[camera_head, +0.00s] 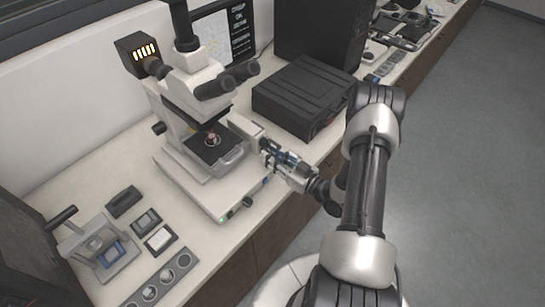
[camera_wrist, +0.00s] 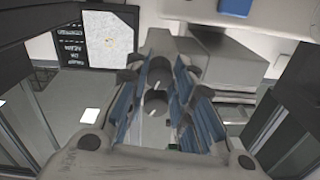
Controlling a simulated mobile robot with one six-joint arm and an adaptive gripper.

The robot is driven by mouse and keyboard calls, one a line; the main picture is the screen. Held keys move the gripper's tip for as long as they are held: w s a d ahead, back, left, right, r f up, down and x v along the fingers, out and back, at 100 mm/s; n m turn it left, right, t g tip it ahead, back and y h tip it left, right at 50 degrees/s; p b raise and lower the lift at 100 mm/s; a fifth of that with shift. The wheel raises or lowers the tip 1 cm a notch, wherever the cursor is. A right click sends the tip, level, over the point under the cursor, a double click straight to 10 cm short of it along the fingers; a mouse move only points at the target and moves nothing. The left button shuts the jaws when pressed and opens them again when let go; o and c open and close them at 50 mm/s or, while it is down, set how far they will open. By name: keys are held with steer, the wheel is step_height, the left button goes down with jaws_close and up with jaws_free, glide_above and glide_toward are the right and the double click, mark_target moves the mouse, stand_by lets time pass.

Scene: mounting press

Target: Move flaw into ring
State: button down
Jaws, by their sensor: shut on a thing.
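The microscope (camera_head: 190,75) stands on the bench with a small round sample (camera_head: 212,140) on its stage. Behind it, the screen (camera_head: 212,32) shows a pale speckled picture beside a dark text panel; it also shows in the wrist view (camera_wrist: 106,42). A faint small mark shows on the pale picture, but I cannot clearly make out the flaw or the ring. My gripper (camera_head: 268,152) is at the right side of the microscope. In the wrist view, its fingers (camera_wrist: 157,88) are around a dark grey round knob (camera_wrist: 155,103). The exact contact is hard to see.
A black case (camera_head: 305,95) lies right of the microscope, close to my arm. A small press (camera_head: 103,250), dark blocks and a tray with round holes (camera_head: 160,283) sit at the front left. The floor on the right is clear.

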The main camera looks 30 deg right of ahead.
steer(key=shift+m, duration=1)
steer(key=c, duration=1.4)
jaws_free()
steer(key=shift+o, duration=0.2)
steer(key=v, duration=1.2)
steer(key=shift+f, duration=0.1)
